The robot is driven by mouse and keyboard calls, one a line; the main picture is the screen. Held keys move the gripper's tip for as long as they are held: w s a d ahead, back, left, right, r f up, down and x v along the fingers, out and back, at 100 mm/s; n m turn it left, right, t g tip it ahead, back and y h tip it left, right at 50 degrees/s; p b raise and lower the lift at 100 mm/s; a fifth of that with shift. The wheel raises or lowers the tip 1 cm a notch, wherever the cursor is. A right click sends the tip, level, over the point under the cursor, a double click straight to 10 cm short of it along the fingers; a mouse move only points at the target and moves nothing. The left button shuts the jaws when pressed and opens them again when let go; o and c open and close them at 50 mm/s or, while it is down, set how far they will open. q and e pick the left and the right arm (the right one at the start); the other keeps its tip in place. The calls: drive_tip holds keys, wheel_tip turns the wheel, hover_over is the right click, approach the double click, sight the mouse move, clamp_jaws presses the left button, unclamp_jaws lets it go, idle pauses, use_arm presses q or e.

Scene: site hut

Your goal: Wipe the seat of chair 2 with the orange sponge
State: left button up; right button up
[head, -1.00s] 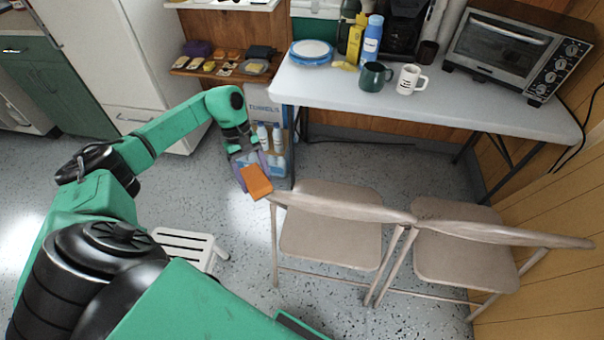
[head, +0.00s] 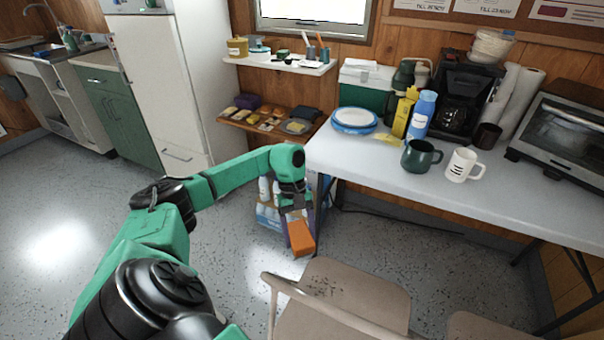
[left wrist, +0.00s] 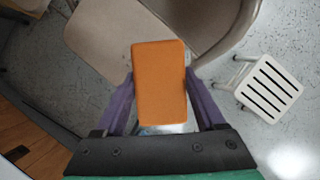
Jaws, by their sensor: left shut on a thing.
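The orange sponge (head: 301,238) is held in my left gripper (head: 297,222), which is shut on it. In the head view it hangs just off the back left corner of the left folding chair's beige seat (head: 365,296), apart from it. Dark specks show on that seat. A second folding chair (head: 478,328) shows only in part at the bottom right. No number is visible on either chair. In the left wrist view the sponge (left wrist: 159,80) sits between the purple fingers, with a beige chair seat (left wrist: 110,38) beyond it. My right gripper is not in view.
A table (head: 350,150) with mugs, bottles, a plate and a toaster oven stands behind the chairs. A box of bottles (head: 268,216) is on the floor behind my gripper. A white slatted stool (left wrist: 268,88) shows in the left wrist view. Floor at left is clear.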

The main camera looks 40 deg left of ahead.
use_arm(q)
drive_tip(key=b, duration=1)
hover_over(302, 288)
drive_tip(key=a, duration=0.1)
wheel_tip(302, 288, down, 12)
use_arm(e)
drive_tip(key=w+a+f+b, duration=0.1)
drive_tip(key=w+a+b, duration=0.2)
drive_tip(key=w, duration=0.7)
use_arm(q)
drive_tip(key=f+b, duration=0.1)
drive_tip(key=f, duration=0.2)
drive_tip(key=f+b, duration=0.2)
drive_tip(key=f, duration=0.2)
drive_tip(key=f+b, duration=0.2)
drive_tip(key=f, duration=0.1)
drive_tip(key=shift+w+a+f, duration=0.15)
drive_tip(key=shift+w+f, duration=0.1)
drive_tip(key=shift+w, duration=0.15)
drive_tip(key=shift+f, duration=0.25)
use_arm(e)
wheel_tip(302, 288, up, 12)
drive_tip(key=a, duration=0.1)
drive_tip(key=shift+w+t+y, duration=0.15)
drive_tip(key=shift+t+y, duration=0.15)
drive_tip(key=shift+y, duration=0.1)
